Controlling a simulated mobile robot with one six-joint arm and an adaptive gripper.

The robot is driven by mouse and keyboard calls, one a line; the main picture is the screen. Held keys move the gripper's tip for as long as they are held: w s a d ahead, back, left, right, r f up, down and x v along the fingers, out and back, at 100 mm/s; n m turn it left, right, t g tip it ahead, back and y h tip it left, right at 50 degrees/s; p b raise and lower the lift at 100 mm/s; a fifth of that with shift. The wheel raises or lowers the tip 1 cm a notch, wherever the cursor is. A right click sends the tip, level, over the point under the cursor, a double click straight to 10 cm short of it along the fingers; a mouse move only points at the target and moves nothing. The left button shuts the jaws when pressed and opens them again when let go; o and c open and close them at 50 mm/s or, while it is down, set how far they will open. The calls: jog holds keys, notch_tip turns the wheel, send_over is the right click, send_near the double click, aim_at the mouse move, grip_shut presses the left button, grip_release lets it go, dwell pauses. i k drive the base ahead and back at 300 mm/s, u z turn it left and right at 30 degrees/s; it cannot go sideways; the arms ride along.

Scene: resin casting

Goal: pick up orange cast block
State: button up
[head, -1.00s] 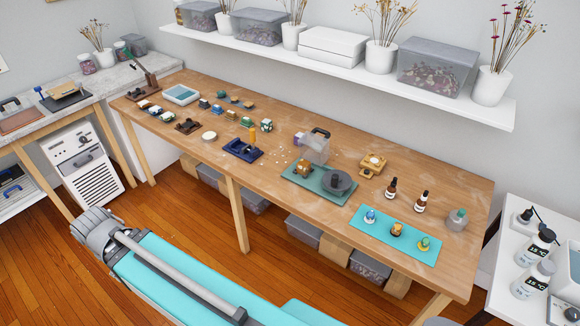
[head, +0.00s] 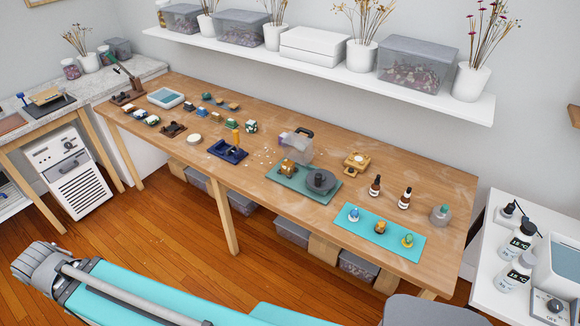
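Two orange things on the wooden table could be the orange cast block. One is a small orange piece (head: 380,227) in the middle of a turquoise mat (head: 392,246), between a blue piece (head: 353,215) and a yellow-green piece (head: 407,240). The other is a chunkier orange-brown piece (head: 288,167) on a dark green mat (head: 322,198), left of a dark round disc (head: 321,181). At this size I cannot tell which is the cast block. My gripper is not in view; parts of my own arm show along the bottom, apart from the table.
Two dropper bottles (head: 405,198) and a clear round bottle (head: 440,213) stand behind the turquoise mat. A wooden piece (head: 356,162) and a clear container (head: 296,146) stand near the green mat. A white side table (head: 490,290) with bottles is at right.

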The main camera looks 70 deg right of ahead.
aim_at(288, 166)
jog(key=z, duration=0.1)
jog(key=k, duration=1.55)
jog(key=z, duration=1.2)
jog(key=i, duration=1)
jog(key=u, duration=0.05)
